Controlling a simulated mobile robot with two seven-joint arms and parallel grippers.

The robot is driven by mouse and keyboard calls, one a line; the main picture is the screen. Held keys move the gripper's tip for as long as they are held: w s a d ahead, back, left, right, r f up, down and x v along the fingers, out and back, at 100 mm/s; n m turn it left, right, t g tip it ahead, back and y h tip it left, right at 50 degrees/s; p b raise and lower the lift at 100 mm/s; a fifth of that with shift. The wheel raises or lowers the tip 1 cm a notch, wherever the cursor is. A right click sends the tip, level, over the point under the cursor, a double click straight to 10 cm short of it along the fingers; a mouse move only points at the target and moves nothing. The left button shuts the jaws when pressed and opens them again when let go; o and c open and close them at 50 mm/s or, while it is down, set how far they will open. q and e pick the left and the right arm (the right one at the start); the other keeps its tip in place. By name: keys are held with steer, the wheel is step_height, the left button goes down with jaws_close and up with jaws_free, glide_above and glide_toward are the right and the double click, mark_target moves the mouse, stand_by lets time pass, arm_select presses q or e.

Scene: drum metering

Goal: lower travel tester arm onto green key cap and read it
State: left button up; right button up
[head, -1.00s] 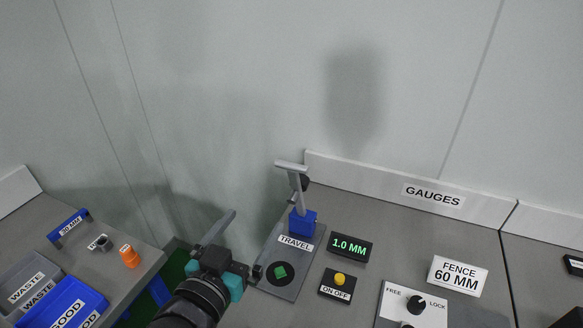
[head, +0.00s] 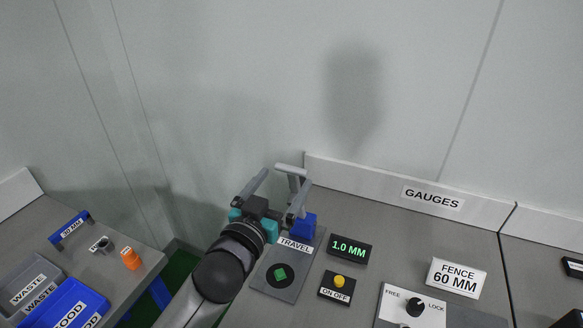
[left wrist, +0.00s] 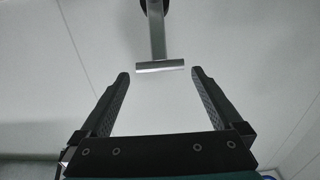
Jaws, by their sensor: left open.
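The travel tester has a grey base plate (head: 300,275) labelled TRAVEL, a blue block (head: 305,224) and a raised grey arm with a crossbar handle (head: 290,170). The green key cap (head: 280,273) sits on a black round pad on the plate. The readout (head: 349,249) shows 1.0 MM in green. My left gripper (head: 277,191) is beside the raised tester arm. In the left wrist view, my open left gripper (left wrist: 160,85) has the crossbar (left wrist: 160,66) between and just beyond its fingertips, apparently untouched. My right gripper is not in view.
An ON OFF box with a yellow button (head: 339,281) stands right of the plate. A FREE/LOCK knob panel (head: 390,299) and a FENCE 60 MM sign (head: 456,278) are farther right. On the left table are an orange part (head: 131,258) and blue and grey trays.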

mark_target(290, 172)
arm_select(q)
steer(key=shift+x, duration=2.6)
jaws_close()
